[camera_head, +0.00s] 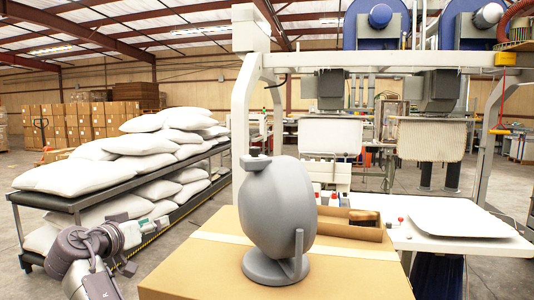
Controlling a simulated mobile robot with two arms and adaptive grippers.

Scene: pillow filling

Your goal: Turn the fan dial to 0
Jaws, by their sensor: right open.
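A grey fan (277,205) stands upright on a round base on a cardboard box in the centre foreground. A small grey block (256,162) sticks out at its upper left; I cannot tell whether it is the dial. No dial marks or numbers can be read.
A rack (75,203) of white pillows stands at the left. A white table (455,215) and a machine frame (243,110) stand behind and to the right.

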